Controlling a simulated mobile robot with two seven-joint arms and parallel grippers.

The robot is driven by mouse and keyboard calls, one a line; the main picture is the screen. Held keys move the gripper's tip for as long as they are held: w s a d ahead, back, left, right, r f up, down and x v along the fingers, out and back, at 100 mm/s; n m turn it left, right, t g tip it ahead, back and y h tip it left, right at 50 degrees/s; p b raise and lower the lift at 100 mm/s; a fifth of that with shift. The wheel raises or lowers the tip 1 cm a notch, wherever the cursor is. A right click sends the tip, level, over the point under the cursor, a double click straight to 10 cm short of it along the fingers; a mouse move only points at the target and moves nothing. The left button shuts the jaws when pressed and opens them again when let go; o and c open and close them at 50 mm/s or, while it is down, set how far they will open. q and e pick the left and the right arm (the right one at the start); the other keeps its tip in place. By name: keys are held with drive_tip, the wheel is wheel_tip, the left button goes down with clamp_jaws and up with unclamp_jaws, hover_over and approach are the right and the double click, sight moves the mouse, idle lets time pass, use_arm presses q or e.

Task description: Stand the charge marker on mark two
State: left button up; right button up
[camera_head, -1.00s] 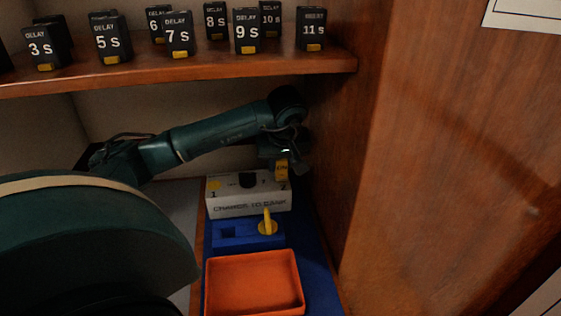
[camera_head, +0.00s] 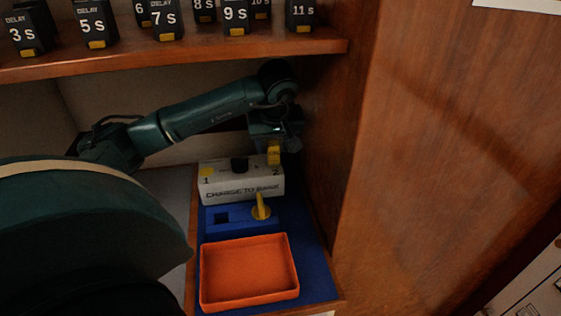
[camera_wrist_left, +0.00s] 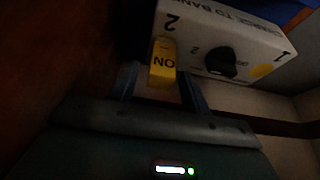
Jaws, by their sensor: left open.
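The charge marker (camera_head: 274,153), a small yellow block lettered ON, is at the mark two end of the white CHARGE TO BANK box (camera_head: 243,190). In the left wrist view the marker (camera_wrist_left: 163,62) appears upright beside the printed 2; its contact with the box top is hard to make out. My left gripper (camera_wrist_left: 161,88) is open, with one finger on each side of the marker. The fingers look apart from it. In the head view the left gripper (camera_head: 274,135) reaches in above the box's right end. My right gripper is not in view.
A yellow patch (camera_head: 207,171) marks position 1, with a black knob (camera_head: 240,164) between the numbers. In front are a blue block (camera_head: 230,222) with a yellow upright piece (camera_head: 261,208) and an orange tray (camera_head: 249,274). A wooden wall (camera_head: 335,150) stands close on the right; delay blocks line the shelf above.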

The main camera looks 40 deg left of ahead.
sight(275, 146)
use_arm(q)
drive_tip(key=d+r, duration=0.1)
drive_tip(key=s+d+r, duration=0.1)
drive_tip(key=shift+s+r, duration=0.2)
drive_tip(key=shift+r, duration=0.15)
drive_tip(key=s+d, duration=0.7)
drive_tip(key=d, duration=0.1)
drive_tip(key=shift+d, duration=0.15)
drive_tip(key=shift+w, duration=0.1)
